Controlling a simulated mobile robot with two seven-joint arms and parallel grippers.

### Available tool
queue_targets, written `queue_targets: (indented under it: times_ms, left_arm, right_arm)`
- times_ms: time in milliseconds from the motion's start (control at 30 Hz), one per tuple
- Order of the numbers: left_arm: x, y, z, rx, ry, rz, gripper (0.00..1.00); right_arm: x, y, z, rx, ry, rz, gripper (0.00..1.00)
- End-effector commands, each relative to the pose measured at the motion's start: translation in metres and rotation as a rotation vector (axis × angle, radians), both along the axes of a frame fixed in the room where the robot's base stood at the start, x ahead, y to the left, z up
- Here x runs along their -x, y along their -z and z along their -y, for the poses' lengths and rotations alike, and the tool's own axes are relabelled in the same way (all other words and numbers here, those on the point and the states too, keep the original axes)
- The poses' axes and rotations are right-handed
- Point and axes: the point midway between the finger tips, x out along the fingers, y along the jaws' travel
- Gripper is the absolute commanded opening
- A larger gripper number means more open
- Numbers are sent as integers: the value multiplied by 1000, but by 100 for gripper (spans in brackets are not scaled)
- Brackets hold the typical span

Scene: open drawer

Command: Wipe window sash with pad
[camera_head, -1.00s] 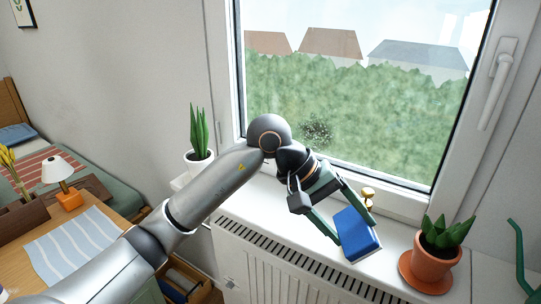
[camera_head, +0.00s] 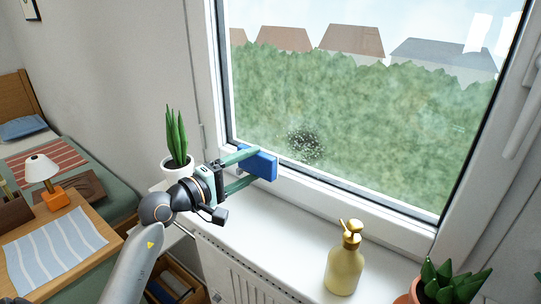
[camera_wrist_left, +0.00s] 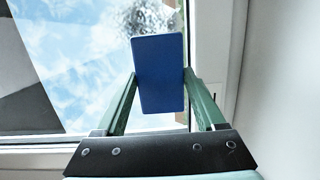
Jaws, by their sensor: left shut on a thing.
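My left gripper (camera_head: 251,169) is shut on a blue pad (camera_head: 259,164), one green finger on either side. The pad is upright in front of the lower left part of the window. It also shows between the fingers in the left wrist view (camera_wrist_left: 158,73). Whether it touches the glass or frame, I cannot tell. The window sash (camera_head: 345,202) is white, with a dark gasket around the glass. A dark speckled smudge (camera_head: 305,144) is on the lower glass, right of the pad; it shows above the pad in the left wrist view (camera_wrist_left: 146,16). My right gripper is not in view.
A gold soap dispenser (camera_head: 344,268) stands on the white sill (camera_head: 292,224). A potted plant (camera_head: 446,285) is at the lower right, another (camera_head: 177,145) left of the gripper. The sill between gripper and dispenser is clear.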

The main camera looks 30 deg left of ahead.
Motion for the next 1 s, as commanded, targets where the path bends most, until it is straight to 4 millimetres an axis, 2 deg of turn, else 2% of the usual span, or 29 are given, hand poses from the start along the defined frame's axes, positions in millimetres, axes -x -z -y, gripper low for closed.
queue_targets:
  times_ms: [267,700,1000]
  left_arm:
    - [-8,-1,-2,5,-7,20,27]
    - [-51,0,1,4,-7,18,27]
    - [-60,1,3,4,-5,16,27]
  right_arm:
    - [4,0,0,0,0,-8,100]
    - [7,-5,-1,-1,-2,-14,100]
    - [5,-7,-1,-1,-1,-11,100]
